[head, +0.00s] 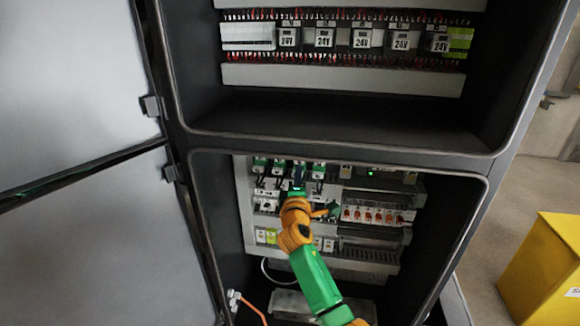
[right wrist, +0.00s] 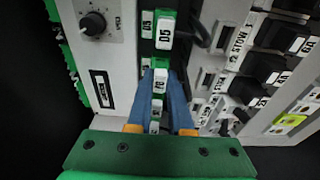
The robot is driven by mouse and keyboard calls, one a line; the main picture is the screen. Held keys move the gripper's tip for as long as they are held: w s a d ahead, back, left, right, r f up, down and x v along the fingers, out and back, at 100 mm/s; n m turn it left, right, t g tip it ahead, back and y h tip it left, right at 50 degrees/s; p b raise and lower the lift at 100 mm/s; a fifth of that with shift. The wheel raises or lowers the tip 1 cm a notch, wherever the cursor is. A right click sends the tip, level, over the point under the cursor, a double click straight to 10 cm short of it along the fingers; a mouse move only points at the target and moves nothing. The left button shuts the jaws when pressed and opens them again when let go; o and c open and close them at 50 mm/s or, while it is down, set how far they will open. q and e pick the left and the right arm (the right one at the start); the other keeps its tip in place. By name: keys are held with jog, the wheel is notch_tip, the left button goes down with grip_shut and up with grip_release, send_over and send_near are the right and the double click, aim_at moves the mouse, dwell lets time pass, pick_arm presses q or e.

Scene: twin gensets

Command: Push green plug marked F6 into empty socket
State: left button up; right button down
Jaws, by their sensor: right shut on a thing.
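My right gripper (head: 298,172) reaches into the lower cabinet bay, at the row of green and white plugs. In the right wrist view its two blue fingers (right wrist: 161,82) are closed around the sides of a green and white plug (right wrist: 160,86), whose small label is too blurred to read surely. A green plug marked D5 (right wrist: 164,28) sits just beyond the fingertips. The empty socket cannot be made out; the gripper and held plug cover that part of the row. I cannot tell whether the held plug touches a socket. My left gripper is not in view.
More green plugs (head: 260,163) stand left of the gripper. A panel with a black knob (right wrist: 93,23) is close on the left in the wrist view. Red-marked breakers (head: 378,215) lie right of my arm. The bay's frame surrounds the arm. A yellow box (head: 545,268) stands outside.

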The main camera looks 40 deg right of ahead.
jog(key=shift+w+d, duration=0.1)
jog(key=shift+d, duration=0.05)
dwell(0.8)
jog(key=c, duration=0.7)
grip_release()
jog(key=shift+c, duration=0.2)
